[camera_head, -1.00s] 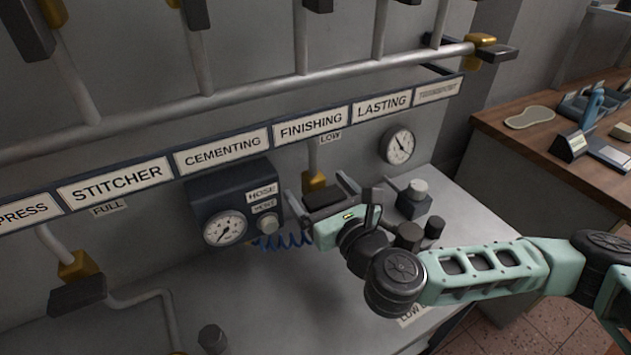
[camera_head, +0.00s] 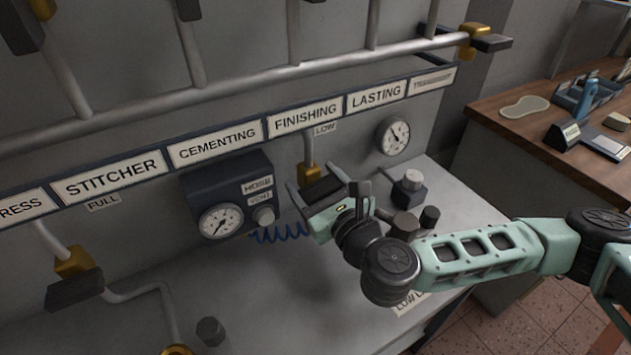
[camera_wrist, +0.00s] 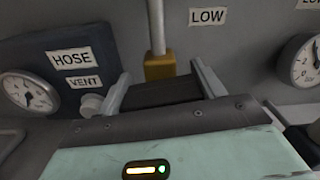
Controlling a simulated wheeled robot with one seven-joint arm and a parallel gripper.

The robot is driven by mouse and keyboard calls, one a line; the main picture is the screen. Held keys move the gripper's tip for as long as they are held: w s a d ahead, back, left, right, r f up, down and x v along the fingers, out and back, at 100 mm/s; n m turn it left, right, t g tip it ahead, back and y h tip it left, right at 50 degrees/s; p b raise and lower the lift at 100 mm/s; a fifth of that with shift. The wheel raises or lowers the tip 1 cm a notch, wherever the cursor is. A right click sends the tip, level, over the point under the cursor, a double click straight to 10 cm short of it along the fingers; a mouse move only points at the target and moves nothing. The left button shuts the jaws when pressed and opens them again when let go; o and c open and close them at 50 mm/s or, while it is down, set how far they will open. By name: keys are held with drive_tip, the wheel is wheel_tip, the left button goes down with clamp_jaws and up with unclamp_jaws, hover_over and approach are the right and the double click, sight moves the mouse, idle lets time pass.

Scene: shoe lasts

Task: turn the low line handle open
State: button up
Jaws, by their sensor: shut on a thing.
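The low line handle (camera_head: 322,188) is a dark bar below a brass valve body (camera_head: 308,172), under the LOW label (camera_head: 325,128). My gripper (camera_head: 318,184) is at the handle, with one finger on each side of it. In the wrist view the dark handle (camera_wrist: 165,92) lies between the two grey fingers, below the brass body (camera_wrist: 159,66) and its pipe. My gripper (camera_wrist: 160,90) is shut on the handle. The gripper's palm hides the handle's near part.
A gauge box (camera_head: 228,196) with HOSE and VENT labels and a knob stands close left. A blue coiled hose (camera_head: 280,234) hangs below it. A round gauge (camera_head: 394,134) is on the wall to the right, above a small block with a knob (camera_head: 412,182).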

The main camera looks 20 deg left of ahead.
drive_tip(key=n, duration=0.4)
drive_tip(key=shift+s+a+n, duration=0.1)
drive_tip(key=shift+n, duration=0.2)
drive_tip(key=n, duration=0.3)
drive_tip(key=shift+n, duration=0.4)
drive_tip(key=n, duration=0.3)
drive_tip(key=shift+f+n, duration=0.15)
drive_tip(key=shift+n, duration=0.15)
drive_tip(key=n, duration=0.4)
drive_tip(key=shift+f, duration=0.1)
drive_tip(key=shift+n, duration=0.3)
drive_tip(key=o, duration=1)
